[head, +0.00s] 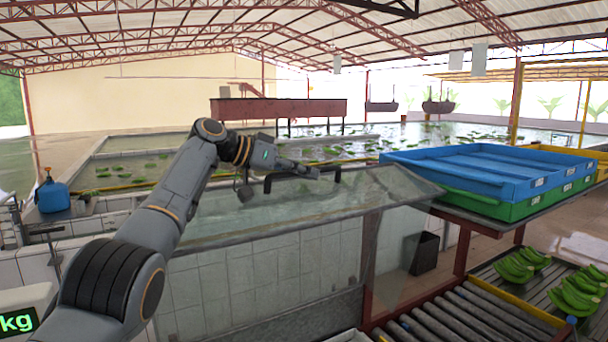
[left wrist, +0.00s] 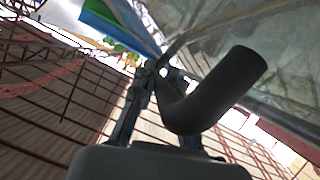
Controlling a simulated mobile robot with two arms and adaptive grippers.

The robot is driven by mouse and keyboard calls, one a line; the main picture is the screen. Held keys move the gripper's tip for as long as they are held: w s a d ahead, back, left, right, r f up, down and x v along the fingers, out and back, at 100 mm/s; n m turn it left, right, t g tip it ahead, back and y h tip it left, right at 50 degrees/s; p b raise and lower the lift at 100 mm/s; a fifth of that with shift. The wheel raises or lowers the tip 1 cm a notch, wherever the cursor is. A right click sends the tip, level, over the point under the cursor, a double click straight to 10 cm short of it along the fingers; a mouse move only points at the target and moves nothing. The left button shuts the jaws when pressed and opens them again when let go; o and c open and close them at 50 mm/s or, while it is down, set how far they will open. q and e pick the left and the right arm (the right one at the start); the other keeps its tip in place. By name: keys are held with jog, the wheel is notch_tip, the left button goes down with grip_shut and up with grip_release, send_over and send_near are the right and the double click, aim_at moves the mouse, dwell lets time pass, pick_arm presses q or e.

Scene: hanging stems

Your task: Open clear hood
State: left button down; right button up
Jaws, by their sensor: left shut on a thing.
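The clear hood (head: 290,212) is a see-through panel with a dark frame, in the middle of the head view above a white tiled tank. A black bent handle (head: 337,177) stands on it. My left gripper (head: 312,172) reaches in from the left and is shut on the handle. In the left wrist view the handle (left wrist: 215,92) curves up close from between the fingers, and the clear panel (left wrist: 275,45) spreads behind it. The fingers' contact is partly hidden by the handle. My right gripper is not in view.
A blue tray (head: 480,165) on a green crate (head: 520,208) stands right of the hood. A roller conveyor (head: 465,318) and green bananas (head: 575,293) are at the lower right. A blue jug (head: 53,196) is at the left. Water basins lie behind.

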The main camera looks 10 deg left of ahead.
pick_arm(q)
jog(key=shift+f, duration=0.15)
jog(key=c, duration=1.3)
grip_release()
jog(key=shift+c, duration=0.2)
